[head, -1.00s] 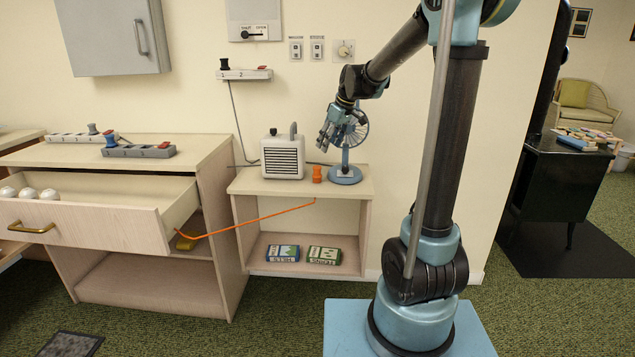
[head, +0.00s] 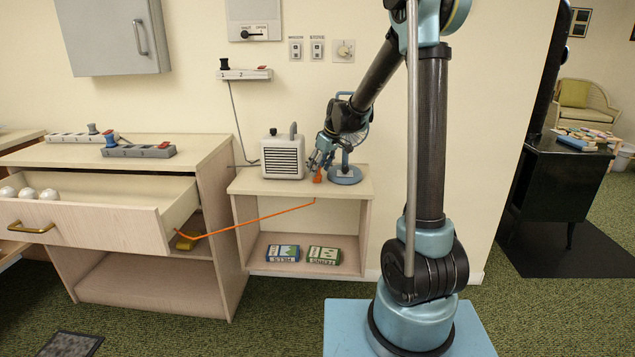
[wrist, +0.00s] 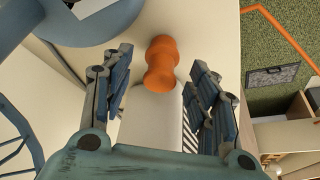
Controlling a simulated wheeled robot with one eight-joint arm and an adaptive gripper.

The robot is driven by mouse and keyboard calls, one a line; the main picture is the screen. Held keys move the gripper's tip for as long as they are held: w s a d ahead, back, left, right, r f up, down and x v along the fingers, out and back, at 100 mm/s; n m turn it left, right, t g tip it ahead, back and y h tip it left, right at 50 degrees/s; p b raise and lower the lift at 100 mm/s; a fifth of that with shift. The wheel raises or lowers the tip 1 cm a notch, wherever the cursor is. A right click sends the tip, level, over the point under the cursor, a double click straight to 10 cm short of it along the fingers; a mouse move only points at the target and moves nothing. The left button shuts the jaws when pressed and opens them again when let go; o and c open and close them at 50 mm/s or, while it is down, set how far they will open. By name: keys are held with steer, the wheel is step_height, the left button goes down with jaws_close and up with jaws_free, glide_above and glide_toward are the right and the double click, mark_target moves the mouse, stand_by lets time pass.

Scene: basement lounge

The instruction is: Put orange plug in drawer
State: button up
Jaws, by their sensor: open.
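The orange plug (head: 318,176) stands on top of the low shelf unit, between the white heater and the blue fan. In the wrist view the plug (wrist: 161,63) sits between the two fingers, with a visible gap on each side. My gripper (head: 316,163) is open around or just above the plug and partly covers it in the head view. The fingers also show in the wrist view (wrist: 160,85). The drawer (head: 85,222) at the left is pulled open and holds several white round objects (head: 27,193) at its left end.
A white heater (head: 283,157) stands left of the plug, and a blue fan (head: 345,174) stands close on its right. An orange cord (head: 255,218) runs from the shelf front toward the cabinet. Power strips (head: 138,150) lie on the cabinet top. The drawer's right part looks empty.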

steer(key=shift+x, duration=1.25)
steer(key=c, duration=1.2)
steer(key=shift+r, duration=0.1)
